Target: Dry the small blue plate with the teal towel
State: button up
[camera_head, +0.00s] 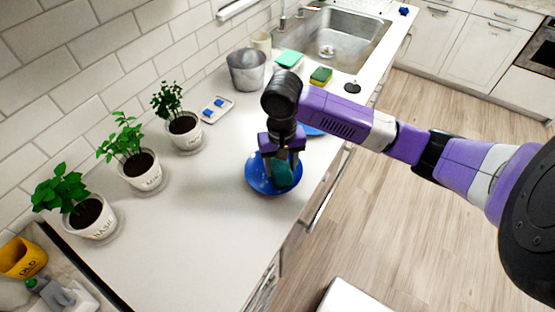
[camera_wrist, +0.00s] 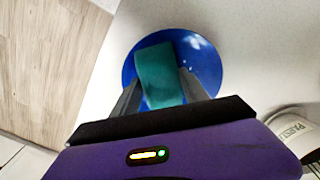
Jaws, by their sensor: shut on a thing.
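A small blue plate (camera_head: 260,184) lies on the white counter near its front edge. My gripper (camera_head: 284,165) points down over this plate and is shut on the teal towel (camera_head: 283,176). The towel is a folded block and looks to be at the plate's surface; I cannot tell whether it touches. In the wrist view the towel (camera_wrist: 158,75) sits between my two fingers, with the blue plate (camera_wrist: 204,62) around and below it. A few pale spots show on the plate there. Another blue item (camera_head: 312,130) shows partly behind my arm farther along the counter.
Three potted plants (camera_head: 143,178) stand along the tiled wall. A small white tray with blue pieces (camera_head: 216,109), a metal pot (camera_head: 246,78), a teal-topped box (camera_head: 289,58), a sponge (camera_head: 320,76) and the sink (camera_head: 340,45) lie farther back. The counter left of the plate is clear.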

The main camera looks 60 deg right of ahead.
jog(key=shift+w+d+p, duration=0.3)
jog(key=shift+w+d, duration=0.05)
jog(key=shift+w, duration=0.5)
jog(key=shift+w+d+p, duration=0.3)
jog(key=shift+w, duration=0.5)
jog(key=shift+r, duration=0.1)
jog(key=shift+r, duration=2.95)
jog(key=shift+r, duration=1.5)
jog(key=shift+w+a+f+b, duration=0.15)
jog(key=shift+f+b, duration=0.55)
jog(key=shift+f, duration=0.6)
jog(key=shift+w+a+f+b, duration=0.1)
jog(key=shift+f+b, duration=0.6)
jog(key=shift+f, duration=0.65)
jog(key=shift+w+a+f+b, duration=0.15)
jog(key=shift+f+b, duration=0.55)
jog(key=shift+f, duration=0.6)
